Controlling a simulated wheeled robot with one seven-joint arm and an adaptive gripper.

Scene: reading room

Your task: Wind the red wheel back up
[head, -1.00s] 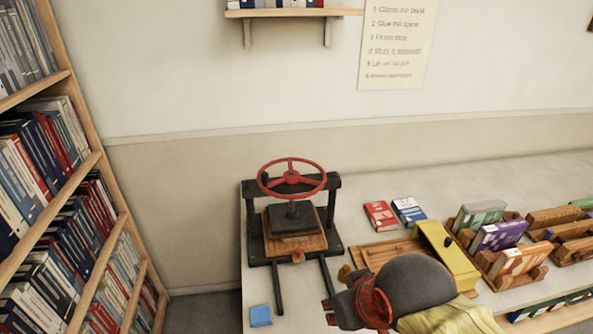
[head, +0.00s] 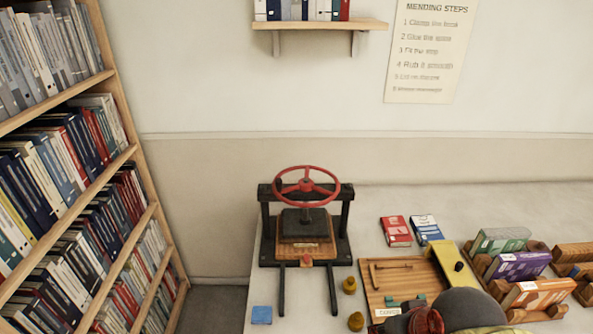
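The red wheel (head: 306,186) sits on top of a black book press (head: 346,218) at the left part of the table. Below the wheel, a dark pressing plate (head: 303,226) rests low over a wooden board (head: 312,250) with a small red knob at its front. I cannot tell whether a gap lies under the plate. My arm shows at the bottom edge, to the right of and nearer than the press, apart from the wheel. My gripper's fingertips are not visible in this view.
A wooden tray (head: 408,274) with tools lies right of the press. Red (head: 396,231) and blue (head: 427,229) books lie behind it. Two small yellow objects (head: 349,285) and a blue block (head: 262,315) are near the press. Racks of books (head: 540,292) stand right; a bookcase (head: 140,190) stands left.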

